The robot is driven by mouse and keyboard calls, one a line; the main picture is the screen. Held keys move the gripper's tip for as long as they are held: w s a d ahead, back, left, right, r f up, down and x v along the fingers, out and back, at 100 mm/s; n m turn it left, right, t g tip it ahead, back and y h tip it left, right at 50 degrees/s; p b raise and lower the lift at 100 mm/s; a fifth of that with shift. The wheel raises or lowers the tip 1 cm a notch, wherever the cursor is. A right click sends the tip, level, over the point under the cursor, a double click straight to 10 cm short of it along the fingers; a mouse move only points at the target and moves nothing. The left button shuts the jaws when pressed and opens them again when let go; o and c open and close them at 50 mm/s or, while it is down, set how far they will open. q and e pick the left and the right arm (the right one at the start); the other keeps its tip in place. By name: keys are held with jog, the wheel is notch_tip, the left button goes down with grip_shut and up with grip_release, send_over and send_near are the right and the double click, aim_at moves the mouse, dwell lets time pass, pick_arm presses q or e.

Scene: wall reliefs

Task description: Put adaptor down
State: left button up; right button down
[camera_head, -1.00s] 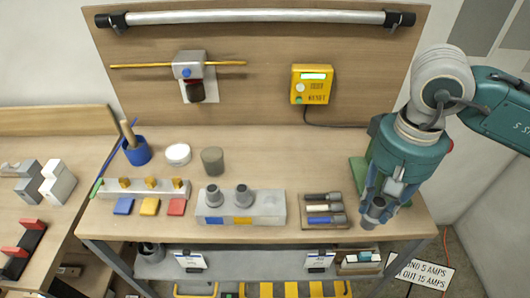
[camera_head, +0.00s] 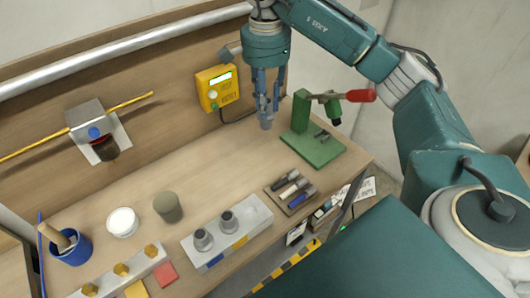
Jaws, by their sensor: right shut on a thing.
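My right gripper (camera_head: 267,98) points down above the back right part of the bench, left of the green stand. It is shut on a small grey adaptor (camera_head: 266,124), which shows at its fingertips and is partly covered by them. Two similar grey adaptors, one on the left (camera_head: 203,240) and one on the right (camera_head: 228,221), stand upright in a light grey holder block (camera_head: 256,212) with blue and yellow labels. The right end of the block's top carries no adaptor. My left gripper is not in view.
A green stand (camera_head: 321,151) with a red-handled lever is on the bench's right end. A rack (camera_head: 278,186) holds several dark tools. A yellow box (camera_head: 218,88) is on the back panel. A grey cylinder (camera_head: 168,207) and white tub (camera_head: 122,222) stand left; bare bench (camera_head: 225,165) lies between.

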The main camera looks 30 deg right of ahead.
jog(key=f, duration=0.5)
jog(key=shift+a+f, duration=0.2)
jog(key=shift+a, duration=0.05)
notch_tip(320, 180, down, 10)
jog(key=p, duration=0.3)
jog(key=shift+w+f+p, duration=0.1)
jog(key=shift+f+p, duration=0.15)
jog(key=shift+p, duration=0.05)
jog(key=shift+f, duration=0.3)
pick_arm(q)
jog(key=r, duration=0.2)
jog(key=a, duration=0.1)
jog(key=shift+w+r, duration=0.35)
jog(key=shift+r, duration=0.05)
pick_arm(e)
jog(key=c, duration=1.4)
grip_release()
jog(key=shift+c, duration=0.2)
